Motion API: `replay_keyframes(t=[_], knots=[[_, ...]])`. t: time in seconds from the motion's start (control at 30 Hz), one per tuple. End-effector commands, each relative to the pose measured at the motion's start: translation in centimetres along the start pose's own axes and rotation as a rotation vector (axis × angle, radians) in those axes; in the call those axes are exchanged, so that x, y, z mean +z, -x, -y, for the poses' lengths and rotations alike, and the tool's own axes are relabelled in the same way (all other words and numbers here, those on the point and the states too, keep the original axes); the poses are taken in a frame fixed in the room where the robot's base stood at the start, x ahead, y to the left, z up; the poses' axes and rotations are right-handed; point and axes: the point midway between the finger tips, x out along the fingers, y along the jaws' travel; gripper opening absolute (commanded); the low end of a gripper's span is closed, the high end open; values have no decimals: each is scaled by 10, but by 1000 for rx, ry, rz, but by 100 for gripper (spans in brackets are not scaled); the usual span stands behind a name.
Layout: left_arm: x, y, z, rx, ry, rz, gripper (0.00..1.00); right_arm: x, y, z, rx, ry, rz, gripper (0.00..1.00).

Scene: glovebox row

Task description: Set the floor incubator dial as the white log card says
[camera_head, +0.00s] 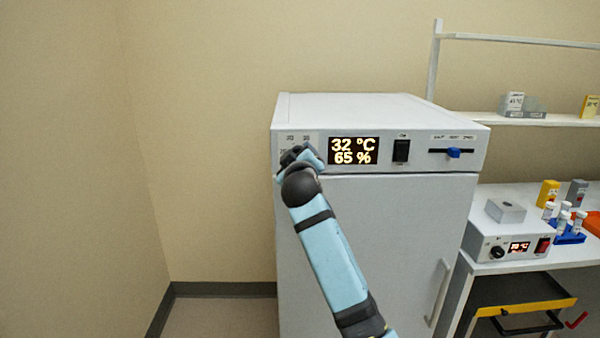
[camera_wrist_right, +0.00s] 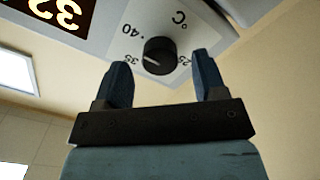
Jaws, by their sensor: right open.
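The floor incubator (camera_head: 375,135) is a white cabinet with a display (camera_head: 353,151) reading 32 °C and 65 %. Its black round dial (camera_wrist_right: 160,55) shows in the right wrist view, on a plate printed with 25, 35, 40 and °C. The dial's white mark points toward the 35 side. My right gripper (camera_head: 300,156) is in front of the panel's left end and hides the dial in the head view. In the wrist view the gripper (camera_wrist_right: 160,68) is open, one finger to each side of the dial, apart from it. No white log card can be made out. My left gripper is out of view.
Right of the display are a black rocker switch (camera_head: 401,150) and a blue slider (camera_head: 453,153). A bench at the right holds a small device (camera_head: 508,243) and a blue tube rack (camera_head: 570,237). A shelf (camera_head: 480,116) hangs above it. The floor left of the incubator is clear.

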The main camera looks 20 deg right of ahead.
Motion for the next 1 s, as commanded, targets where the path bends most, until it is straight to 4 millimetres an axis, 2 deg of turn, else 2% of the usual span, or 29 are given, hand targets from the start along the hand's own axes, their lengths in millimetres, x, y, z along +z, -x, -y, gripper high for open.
replay_keyframes(t=[0.3, 0.5, 0.7, 1.0], knots=[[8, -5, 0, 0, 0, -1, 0, 1, 73, 2, -1, -4, -3, 64], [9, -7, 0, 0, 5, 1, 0, 0, 107, 2, -2, -2, -1, 64], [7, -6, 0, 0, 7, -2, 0, 0, 122, 0, -1, -3, -1, 64], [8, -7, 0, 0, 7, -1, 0, 0, 122, 0, -1, -2, -1, 64]])
